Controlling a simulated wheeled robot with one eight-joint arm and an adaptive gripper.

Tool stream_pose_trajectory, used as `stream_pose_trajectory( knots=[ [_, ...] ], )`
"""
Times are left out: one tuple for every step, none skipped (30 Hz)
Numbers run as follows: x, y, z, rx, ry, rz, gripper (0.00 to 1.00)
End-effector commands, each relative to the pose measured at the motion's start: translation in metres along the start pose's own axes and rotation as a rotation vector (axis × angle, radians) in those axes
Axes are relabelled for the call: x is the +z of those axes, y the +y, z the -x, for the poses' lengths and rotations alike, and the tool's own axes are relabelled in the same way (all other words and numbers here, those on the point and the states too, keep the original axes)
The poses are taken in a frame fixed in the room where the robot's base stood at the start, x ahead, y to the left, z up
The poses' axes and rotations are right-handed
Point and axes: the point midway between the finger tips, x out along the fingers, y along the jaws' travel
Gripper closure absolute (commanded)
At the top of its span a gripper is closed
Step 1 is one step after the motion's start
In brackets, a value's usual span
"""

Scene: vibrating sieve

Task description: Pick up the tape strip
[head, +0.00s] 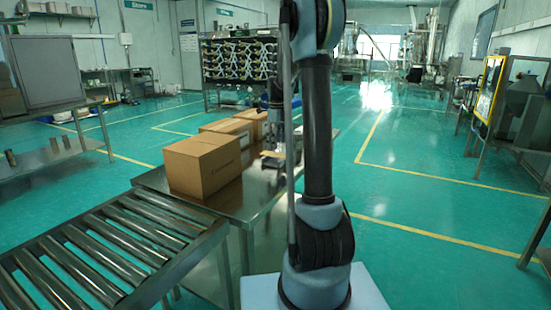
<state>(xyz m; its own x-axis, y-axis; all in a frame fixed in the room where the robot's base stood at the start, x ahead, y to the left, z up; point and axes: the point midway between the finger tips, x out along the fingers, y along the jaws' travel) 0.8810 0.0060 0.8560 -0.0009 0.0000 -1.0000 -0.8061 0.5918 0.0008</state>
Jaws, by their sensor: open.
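My gripper (273,143) is small in the head view, beyond my upright arm. It points down over the far part of the steel table (243,202), to the right of the cardboard boxes. It is open. A small tan piece (270,154), perhaps the tape strip, shows at the gripper's fingers near the table top. It is too small to tell whether it touches them. My arm column hides part of the table just to the right of it.
A large closed cardboard box (203,166) stands on the table's near left part, with smaller boxes (228,128) behind it. A roller conveyor (110,250) adjoins the table at the front left. A yellow-framed panel (489,88) stands at right. Green floor (410,210) is clear between.

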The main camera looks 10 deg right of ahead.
Motion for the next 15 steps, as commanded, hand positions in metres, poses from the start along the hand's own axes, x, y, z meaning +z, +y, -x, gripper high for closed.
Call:
stream_pose_trajectory(
  knots=[
    [0.0, 0.0, -0.007, 0.0, 0.0, 0.0, 0.35],
    [0.0, 0.001, -0.012, 0.0, 0.0, 0.0, 0.35],
    [0.001, 0.001, -0.017, 0.0, 0.0, 0.0, 0.35],
    [0.001, 0.001, -0.022, 0.0, 0.0, 0.0, 0.35],
    [0.001, 0.001, -0.026, 0.0, 0.0, 0.0, 0.35],
    [0.001, 0.001, -0.03, 0.0, 0.0, 0.0, 0.35],
    [0.001, 0.001, -0.034, 0.0, 0.0, 0.0, 0.35],
    [0.001, 0.001, -0.037, 0.0, 0.0, 0.0, 0.35],
    [0.001, 0.001, -0.039, 0.0, 0.0, 0.0, 0.35],
    [0.001, 0.001, -0.041, 0.0, 0.0, 0.0, 0.35],
    [0.0, 0.001, -0.042, 0.0, 0.0, 0.0, 0.35],
    [0.0, 0.001, -0.043, 0.0, 0.0, 0.0, 0.35],
    [0.0, 0.001, -0.044, 0.0, 0.0, 0.0, 0.35],
    [0.0, 0.001, -0.044, 0.0, 0.0, 0.0, 0.35],
    [0.0, 0.001, -0.044, 0.0, 0.0, 0.0, 0.35]
  ],
)
